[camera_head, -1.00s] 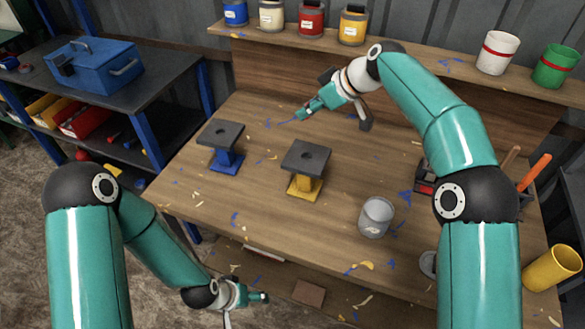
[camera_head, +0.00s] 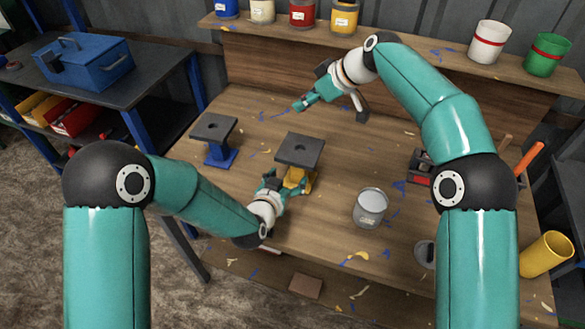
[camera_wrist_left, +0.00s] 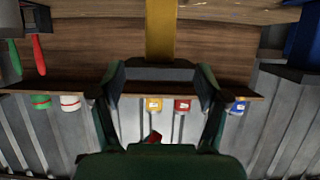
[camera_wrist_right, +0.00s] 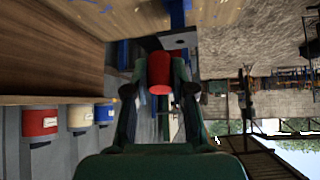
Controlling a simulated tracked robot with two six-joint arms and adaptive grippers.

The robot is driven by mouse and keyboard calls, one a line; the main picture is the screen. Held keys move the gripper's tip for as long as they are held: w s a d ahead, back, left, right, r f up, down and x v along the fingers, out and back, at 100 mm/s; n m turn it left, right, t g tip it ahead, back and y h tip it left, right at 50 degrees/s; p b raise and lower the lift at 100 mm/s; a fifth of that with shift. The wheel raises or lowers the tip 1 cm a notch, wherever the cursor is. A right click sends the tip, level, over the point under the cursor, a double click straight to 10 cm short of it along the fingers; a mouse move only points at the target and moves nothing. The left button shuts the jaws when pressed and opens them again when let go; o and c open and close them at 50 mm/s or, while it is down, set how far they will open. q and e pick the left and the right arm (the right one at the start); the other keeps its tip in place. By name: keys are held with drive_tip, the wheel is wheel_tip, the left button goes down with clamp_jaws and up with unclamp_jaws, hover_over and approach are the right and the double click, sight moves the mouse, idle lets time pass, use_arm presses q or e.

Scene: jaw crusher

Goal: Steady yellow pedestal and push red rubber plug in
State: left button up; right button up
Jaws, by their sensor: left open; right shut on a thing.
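The yellow pedestal (camera_head: 308,183) stands on the table with a dark square top plate (camera_head: 301,150) that has a hole in it. My left gripper (camera_head: 284,180) is open at the stem, below the plate. In the left wrist view the yellow stem (camera_wrist_left: 161,30) and dark plate (camera_wrist_left: 160,73) lie between its spread fingers (camera_wrist_left: 160,82); I cannot tell whether they touch. My right gripper (camera_head: 301,104) is above the table, behind the pedestal. In the right wrist view it is shut on the red rubber plug (camera_wrist_right: 159,73). The plug is hidden in the head view.
A blue pedestal (camera_head: 220,155) with a similar plate stands to the left. A grey metal can (camera_head: 370,208) stands right of the yellow pedestal. Paint cans line the back shelf (camera_head: 400,42).

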use_arm(q)
drive_tip(key=x, duration=1)
drive_tip(key=shift+w+f, duration=0.15)
clamp_jaws()
